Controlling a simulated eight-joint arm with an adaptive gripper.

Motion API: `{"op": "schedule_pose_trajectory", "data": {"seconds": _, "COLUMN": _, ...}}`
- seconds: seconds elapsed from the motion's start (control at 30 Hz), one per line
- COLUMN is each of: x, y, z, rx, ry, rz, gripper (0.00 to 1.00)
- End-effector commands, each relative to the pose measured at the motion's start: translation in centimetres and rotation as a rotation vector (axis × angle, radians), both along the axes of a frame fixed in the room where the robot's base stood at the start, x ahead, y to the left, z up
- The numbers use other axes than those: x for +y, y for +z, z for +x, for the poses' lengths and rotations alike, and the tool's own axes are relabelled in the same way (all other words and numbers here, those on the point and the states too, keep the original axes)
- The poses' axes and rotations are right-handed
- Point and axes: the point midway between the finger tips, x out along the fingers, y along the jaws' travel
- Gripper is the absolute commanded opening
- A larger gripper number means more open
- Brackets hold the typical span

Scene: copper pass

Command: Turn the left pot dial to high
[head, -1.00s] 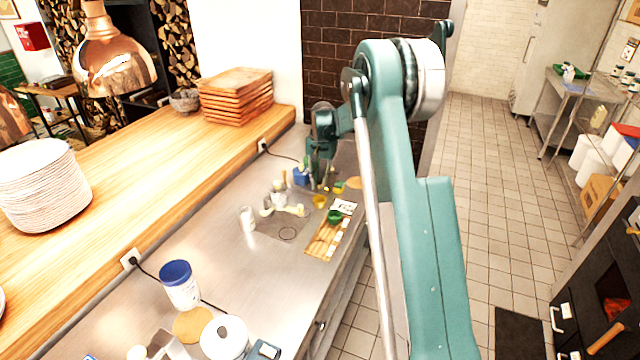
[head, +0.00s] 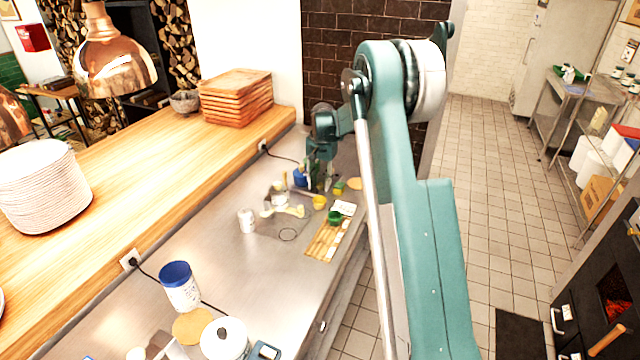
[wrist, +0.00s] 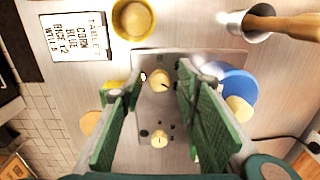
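Two cream dials with short dark marks sit on a grey metal panel (wrist: 145,65) in the wrist view. The upper dial (wrist: 159,84) shows between my fingertips, and the lower dial (wrist: 159,138) shows nearer the wrist. I cannot tell which is the left pot dial or what its setting is. My gripper (wrist: 158,88) is open, with a green-padded finger on either side of the upper dial; contact is not visible. In the head view my gripper (head: 318,182) is over the far end of the steel counter, and the dials are too small to make out.
The near counter (head: 265,285) has clear room. A raised wooden ledge (head: 150,185) runs along the left.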

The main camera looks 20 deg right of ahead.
Motion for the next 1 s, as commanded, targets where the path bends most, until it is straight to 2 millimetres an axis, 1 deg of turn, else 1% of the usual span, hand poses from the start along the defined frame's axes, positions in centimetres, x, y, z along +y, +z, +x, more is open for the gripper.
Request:
{"op": "schedule_pose_trajectory", "data": {"seconds": 0.27, "x": 0.0, "y": 0.3, "z": 0.0, "rx": 0.0, "ry": 0.0, "rz": 0.0, "gripper": 0.32}}
{"op": "schedule_pose_trajectory", "data": {"seconds": 0.47, "x": -0.1, "y": 1.7, "z": 0.0, "rx": 0.0, "ry": 0.0, "rz": 0.0, "gripper": 0.32}}
{"op": "schedule_pose_trajectory", "data": {"seconds": 0.57, "x": -0.1, "y": 2.8, "z": -0.1, "rx": 0.0, "ry": 0.0, "rz": 0.0, "gripper": 0.32}}
{"op": "schedule_pose_trajectory", "data": {"seconds": 1.0, "x": -0.3, "y": 9.6, "z": -0.3, "rx": 0.0, "ry": 0.0, "rz": 0.0, "gripper": 0.32}}
